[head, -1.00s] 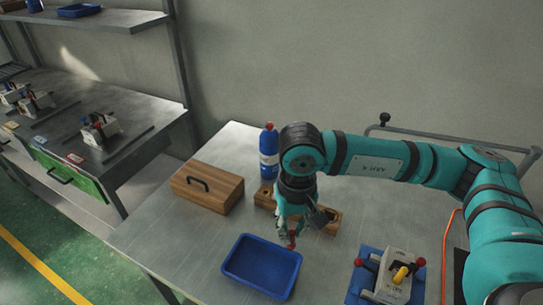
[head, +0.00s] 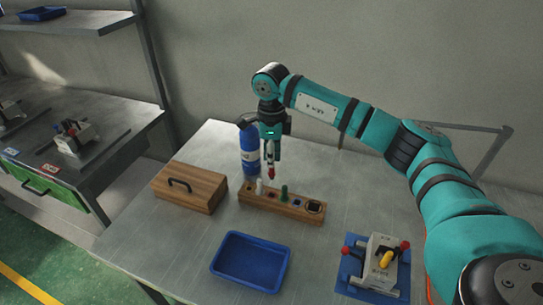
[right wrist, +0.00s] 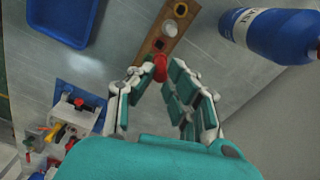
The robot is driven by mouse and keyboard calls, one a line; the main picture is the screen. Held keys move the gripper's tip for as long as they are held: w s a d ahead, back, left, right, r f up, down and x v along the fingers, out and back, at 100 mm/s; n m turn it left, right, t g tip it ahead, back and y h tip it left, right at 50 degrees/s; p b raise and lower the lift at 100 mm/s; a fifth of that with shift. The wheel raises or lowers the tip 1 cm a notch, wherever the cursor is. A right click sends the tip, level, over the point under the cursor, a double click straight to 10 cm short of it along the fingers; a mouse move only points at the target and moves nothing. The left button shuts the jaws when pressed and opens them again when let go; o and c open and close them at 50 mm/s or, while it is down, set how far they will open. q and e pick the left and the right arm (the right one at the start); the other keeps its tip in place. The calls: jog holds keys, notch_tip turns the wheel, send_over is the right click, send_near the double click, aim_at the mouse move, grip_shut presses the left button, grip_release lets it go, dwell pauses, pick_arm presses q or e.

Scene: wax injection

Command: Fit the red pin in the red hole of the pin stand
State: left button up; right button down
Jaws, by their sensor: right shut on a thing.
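The wooden pin stand (head: 246,197) lies on the table, with a white pin (head: 259,186) upright at its left and a green pin (head: 284,192) near its middle. A reddish hole (head: 272,195) shows between these two pins. My right gripper (head: 270,155) points down and is shut on the red pin (head: 271,172), above the stand and apart from it. In the right wrist view the red pin (right wrist: 160,67) sits between the fingertips, with the stand (right wrist: 157,32) beyond it. The pin hides part of the stand there. My left gripper is not in view.
A blue bottle (head: 249,155) stands close behind the stand. A wooden box with a handle (head: 190,188) is to the left, an empty blue tray (head: 250,262) in front. A white device on a blue base (head: 376,262) is at the front right. The table right of the stand is clear.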

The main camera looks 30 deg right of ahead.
aim_at(271, 174)
jog(key=shift+f, duration=0.25)
jog(key=shift+f+b, duration=0.55)
jog(key=shift+b, duration=0.05)
notch_tip(271, 174, down, 3)
jog(key=shift+f+b, duration=0.15)
jog(key=shift+b, duration=1)
jog(key=shift+f+b, duration=0.3)
jog(key=shift+f, duration=0.1)
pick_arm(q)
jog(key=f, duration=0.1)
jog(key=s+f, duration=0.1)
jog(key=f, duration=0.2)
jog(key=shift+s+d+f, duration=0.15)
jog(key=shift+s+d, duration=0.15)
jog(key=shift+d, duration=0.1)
pick_arm(e)
jog(key=shift+f, duration=0.1)
pick_arm(q)
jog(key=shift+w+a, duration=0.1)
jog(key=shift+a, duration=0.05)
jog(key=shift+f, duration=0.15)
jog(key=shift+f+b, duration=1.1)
jog(key=shift+b, duration=0.2)
pick_arm(e)
jog(key=shift+f, duration=1.5)
